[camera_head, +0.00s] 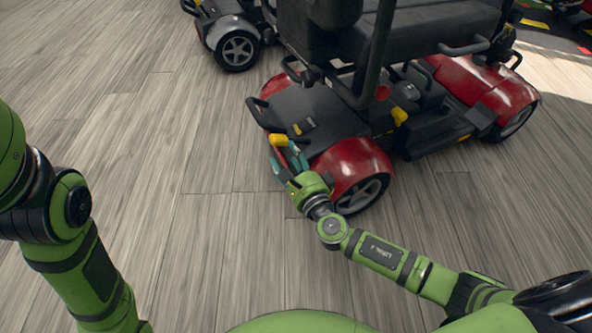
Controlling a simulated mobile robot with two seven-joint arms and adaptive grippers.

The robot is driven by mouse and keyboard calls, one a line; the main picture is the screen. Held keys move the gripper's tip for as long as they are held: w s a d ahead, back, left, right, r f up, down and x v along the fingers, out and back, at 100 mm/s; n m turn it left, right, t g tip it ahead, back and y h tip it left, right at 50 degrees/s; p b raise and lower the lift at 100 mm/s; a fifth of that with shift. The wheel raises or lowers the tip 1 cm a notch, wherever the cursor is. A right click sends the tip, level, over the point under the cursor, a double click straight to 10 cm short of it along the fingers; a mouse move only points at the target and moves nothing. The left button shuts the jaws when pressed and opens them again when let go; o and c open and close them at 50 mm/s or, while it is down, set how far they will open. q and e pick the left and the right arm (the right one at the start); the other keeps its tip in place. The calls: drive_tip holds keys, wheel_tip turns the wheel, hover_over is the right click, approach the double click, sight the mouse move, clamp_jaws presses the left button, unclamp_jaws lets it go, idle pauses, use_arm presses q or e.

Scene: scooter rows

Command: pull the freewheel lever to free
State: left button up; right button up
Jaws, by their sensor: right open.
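The red and black scooter (345,160) stands upper right of centre, with its rear part towards me. A yellow-tipped lever (278,140) sticks out at its near left corner, just left of the red wheel cover. My right gripper (285,158) is open just below the yellow tip, with its fingers pointing up towards it. I cannot tell whether they touch it, and the lever's lower part is hidden. My left arm shows at the left edge, but its gripper is out of view.
Another yellow knob (399,115) sits farther right on the scooter. A black bumper bar (262,115) juts out at its left. A second scooter's wheel (237,50) stands behind at the top. The wood-look floor to the left is clear.

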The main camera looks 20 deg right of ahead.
drive_tip(key=s, duration=0.4)
drive_tip(key=shift+s+d, duration=0.35)
drive_tip(key=shift+a+r, duration=0.1)
